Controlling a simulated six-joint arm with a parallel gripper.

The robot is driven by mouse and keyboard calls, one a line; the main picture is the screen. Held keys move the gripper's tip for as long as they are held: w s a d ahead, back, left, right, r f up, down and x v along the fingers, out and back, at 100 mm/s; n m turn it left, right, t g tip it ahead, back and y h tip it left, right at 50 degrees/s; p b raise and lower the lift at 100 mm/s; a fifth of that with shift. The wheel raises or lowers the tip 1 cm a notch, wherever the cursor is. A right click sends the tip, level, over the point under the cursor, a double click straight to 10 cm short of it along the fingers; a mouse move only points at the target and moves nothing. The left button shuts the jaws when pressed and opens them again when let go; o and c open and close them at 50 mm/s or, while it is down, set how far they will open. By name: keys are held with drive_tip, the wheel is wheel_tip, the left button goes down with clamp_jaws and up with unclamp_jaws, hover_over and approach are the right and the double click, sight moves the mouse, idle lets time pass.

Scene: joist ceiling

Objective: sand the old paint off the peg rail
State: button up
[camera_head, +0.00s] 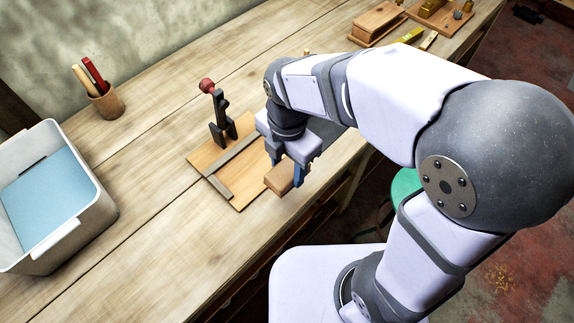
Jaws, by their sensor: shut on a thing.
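My gripper (287,174) has blue fingers and is shut on a small tan wooden block (279,179). It holds the block by the right edge of a light wooden board (237,203) on the bench. I cannot tell whether the block touches the board. Grey strips (219,187) run along the board, and a dark clamp with a red knob (207,86) stands upright at its back. I cannot make out a peg rail with certainty; my gripper and arm hide part of the board and the bench behind it.
The wooden bench (140,180) is clear left of the board. A white bin (75,232) with a blue sheet stands at the left, a pen cup (107,103) at the back. Wooden boxes (378,22) and small pieces lie at the far right. A green stool (404,187) is below.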

drive_tip(key=shift+w+d+r+p, duration=0.1)
drive_tip(key=shift+d+r+p, duration=0.1)
drive_tip(key=shift+r+p, duration=0.2)
drive_tip(key=shift+d+r+p, duration=0.2)
drive_tip(key=shift+d+p, duration=0.15)
drive_tip(key=shift+p, duration=0.1)
drive_tip(key=d+f+m+p, duration=0.1)
drive_tip(key=d+m+p, duration=0.1)
drive_tip(key=d+p, duration=0.3)
drive_tip(key=w+d+f+m+p, duration=0.1)
drive_tip(key=w+f+p, duration=0.15)
drive_tip(key=w, duration=0.45)
drive_tip(key=w+d+f+p, duration=0.1)
drive_tip(key=w+p, duration=0.3)
drive_tip(key=w, duration=0.3)
drive_tip(key=w+a+r+n, duration=0.1)
drive_tip(key=w+r, duration=0.1)
drive_tip(key=w, duration=0.4)
drive_tip(key=w+a+r+n, duration=0.1)
drive_tip(key=w+r+n, duration=0.1)
drive_tip(key=w, duration=0.5)
drive_tip(key=shift+w+r, duration=0.15)
drive_tip(key=shift+r, duration=0.6)
drive_tip(key=shift+f, duration=0.1)
